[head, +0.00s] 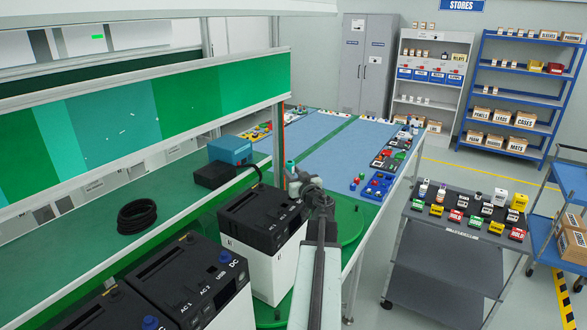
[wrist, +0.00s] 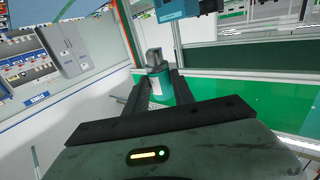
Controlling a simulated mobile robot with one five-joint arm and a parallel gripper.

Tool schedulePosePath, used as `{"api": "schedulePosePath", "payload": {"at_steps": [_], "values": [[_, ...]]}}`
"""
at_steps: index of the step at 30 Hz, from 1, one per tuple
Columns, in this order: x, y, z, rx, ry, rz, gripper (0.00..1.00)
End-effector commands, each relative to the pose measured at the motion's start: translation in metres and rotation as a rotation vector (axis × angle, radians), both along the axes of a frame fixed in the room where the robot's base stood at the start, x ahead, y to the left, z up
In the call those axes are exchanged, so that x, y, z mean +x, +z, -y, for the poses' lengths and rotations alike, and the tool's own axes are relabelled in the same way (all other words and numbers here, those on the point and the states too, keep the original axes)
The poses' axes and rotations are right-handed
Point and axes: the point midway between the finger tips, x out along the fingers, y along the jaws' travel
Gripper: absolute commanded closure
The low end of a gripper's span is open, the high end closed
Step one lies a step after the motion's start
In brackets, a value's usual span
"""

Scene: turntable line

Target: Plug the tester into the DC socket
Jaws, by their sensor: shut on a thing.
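My gripper (head: 297,186) is in the middle of the head view, above the right side of a black-topped white unit marked A1 (head: 262,212). It is shut on a small teal piece with a grey block-shaped end, which I take for the tester (wrist: 157,88). In the wrist view this piece stands between the two dark fingers, its grey end pointing away. It also shows as a teal tip in the head view (head: 290,166). The A1 unit's DC socket cannot be made out. A nearer black unit (head: 178,280) carries AC, USB and DC labels and a blue round part (head: 225,257).
The A1 unit is on a green turntable (head: 345,228). A teal box (head: 229,150) and a coiled black cable (head: 137,214) are on the green bench behind. A grey cart (head: 460,225) with small labelled items stands right.

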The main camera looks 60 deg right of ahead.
Motion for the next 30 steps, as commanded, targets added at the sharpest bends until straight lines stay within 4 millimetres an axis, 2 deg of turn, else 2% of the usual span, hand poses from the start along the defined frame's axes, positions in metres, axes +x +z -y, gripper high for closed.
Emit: {"api": "schedulePosePath", "payload": {"at_steps": [8,21,30], "values": [[-0.009,-0.023,0.006,0.0,-0.013,0.0,1.0],[-0.012,-0.072,0.009,0.0,-0.017,0.0,1.0],[-0.012,-0.077,0.009,0.0,-0.017,0.0,1.0]]}}
